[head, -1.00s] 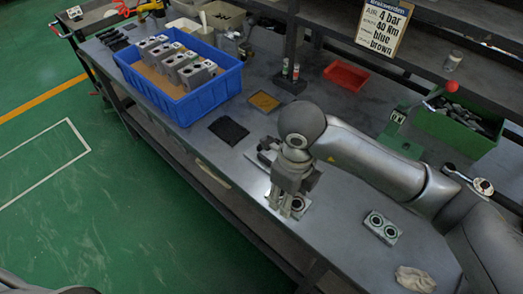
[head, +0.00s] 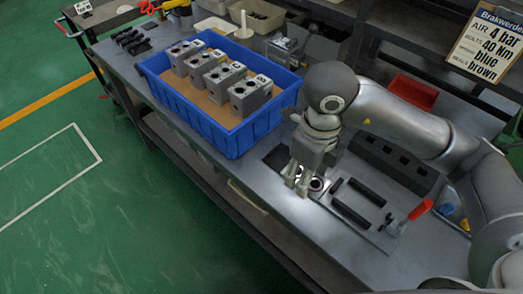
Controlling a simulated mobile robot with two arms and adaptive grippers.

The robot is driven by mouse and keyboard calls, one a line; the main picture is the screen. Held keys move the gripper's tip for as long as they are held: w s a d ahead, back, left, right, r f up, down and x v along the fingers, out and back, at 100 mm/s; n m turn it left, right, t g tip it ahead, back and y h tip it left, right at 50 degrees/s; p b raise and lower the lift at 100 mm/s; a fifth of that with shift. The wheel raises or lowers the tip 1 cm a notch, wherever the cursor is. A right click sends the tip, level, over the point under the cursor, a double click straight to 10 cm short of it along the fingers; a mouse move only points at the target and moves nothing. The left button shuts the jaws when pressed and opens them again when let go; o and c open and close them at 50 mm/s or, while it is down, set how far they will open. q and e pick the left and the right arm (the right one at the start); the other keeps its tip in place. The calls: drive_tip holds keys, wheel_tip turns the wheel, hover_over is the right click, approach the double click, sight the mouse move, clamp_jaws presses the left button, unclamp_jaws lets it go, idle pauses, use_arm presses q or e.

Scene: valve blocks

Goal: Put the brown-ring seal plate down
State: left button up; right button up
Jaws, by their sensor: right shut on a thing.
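The brown-ring seal plate (head: 317,184) shows partly at my right gripper's fingers, a small plate with a dark hole inside a brownish ring. My right gripper (head: 297,184) points down and is shut on it; the fingers and wrist hide much of the plate. It is low over the bench, between a black mat (head: 275,157) and the clamp fixture; I cannot tell whether the plate touches the surface. My left gripper is not in view.
A blue crate (head: 222,139) with several grey valve blocks (head: 250,93) stands left of the gripper. The fixture (head: 358,204) with black bars and a red-handled clamp (head: 408,217) is close on the right. A red tray (head: 412,92) lies behind my arm.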

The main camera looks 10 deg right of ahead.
drive_tip(key=w+f+p, duration=0.1)
drive_tip(key=w+f, duration=0.1)
drive_tip(key=w, duration=0.4)
drive_tip(key=p, duration=0.2)
hover_over(288, 163)
drive_tip(key=s, duration=0.1)
wheel_tip(288, 163, down, 6)
drive_tip(key=shift+f, duration=0.2)
drive_tip(key=shift+w+f, duration=0.45)
drive_tip(key=shift+f, duration=0.15)
wheel_tip(288, 163, down, 3)
drive_tip(key=shift+f, duration=0.1)
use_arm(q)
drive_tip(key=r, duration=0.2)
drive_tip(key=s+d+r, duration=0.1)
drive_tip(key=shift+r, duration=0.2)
use_arm(e)
drive_tip(key=shift+w, duration=0.1)
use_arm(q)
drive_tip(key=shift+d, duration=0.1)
use_arm(e)
drive_tip(key=shift+f, duration=0.2)
drive_tip(key=o, duration=1.2)
drive_tip(key=shift+c, duration=0.2)
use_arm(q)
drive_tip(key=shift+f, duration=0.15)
